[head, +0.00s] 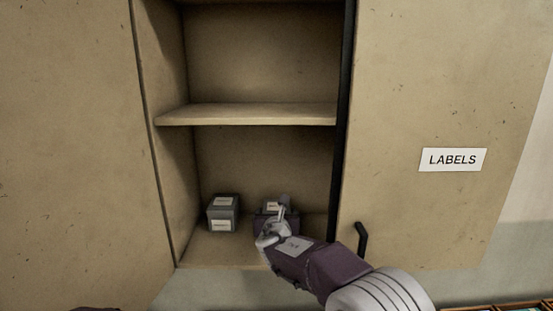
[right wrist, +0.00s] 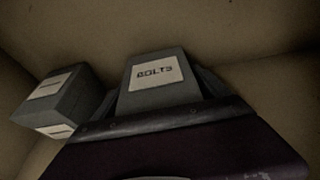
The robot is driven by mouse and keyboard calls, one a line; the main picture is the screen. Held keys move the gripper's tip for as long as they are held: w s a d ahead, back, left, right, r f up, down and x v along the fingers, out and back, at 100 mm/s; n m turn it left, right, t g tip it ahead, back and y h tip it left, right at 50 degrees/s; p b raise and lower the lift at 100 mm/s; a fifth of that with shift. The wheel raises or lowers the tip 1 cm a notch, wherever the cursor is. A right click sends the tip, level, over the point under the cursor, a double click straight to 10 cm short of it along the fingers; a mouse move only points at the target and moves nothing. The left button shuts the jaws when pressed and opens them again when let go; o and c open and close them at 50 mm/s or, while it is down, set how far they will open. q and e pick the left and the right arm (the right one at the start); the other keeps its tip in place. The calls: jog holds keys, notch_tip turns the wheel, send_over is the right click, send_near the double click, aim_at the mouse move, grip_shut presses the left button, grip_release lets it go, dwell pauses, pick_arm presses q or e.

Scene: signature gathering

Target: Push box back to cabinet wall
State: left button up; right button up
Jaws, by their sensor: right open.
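Two small grey boxes with white labels sit on the cabinet's lower shelf (head: 217,250). The right one, a box labelled BOLTS (right wrist: 155,84), is largely hidden behind my right gripper (head: 275,224) in the head view; its top label (head: 272,206) shows. My right gripper is open, reaching into the cabinet at this box. In the right wrist view, dark finger parts show at both sides of the box, and the gripper body hides its lower part. I cannot tell whether they touch. The cabinet's back wall (head: 260,165) lies behind the boxes.
The other grey box (head: 222,213) stands to the left, near the cabinet's left side wall; it also shows in the right wrist view (right wrist: 58,102). The empty middle shelf (head: 245,114) is above. The right door with a LABELS sign (head: 453,160) and black handle (head: 361,238) is beside my arm.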

aim_at(277, 208)
jog(key=shift+w+p, duration=1)
jog(key=shift+w, duration=0.9)
jog(key=shift+s+f, duration=0.1)
jog(key=s+b, duration=0.4)
jog(key=s, duration=0.2)
jog(key=shift+s+b, duration=0.35)
jog(key=shift+s, duration=0.15)
jog(key=shift+w, duration=0.1)
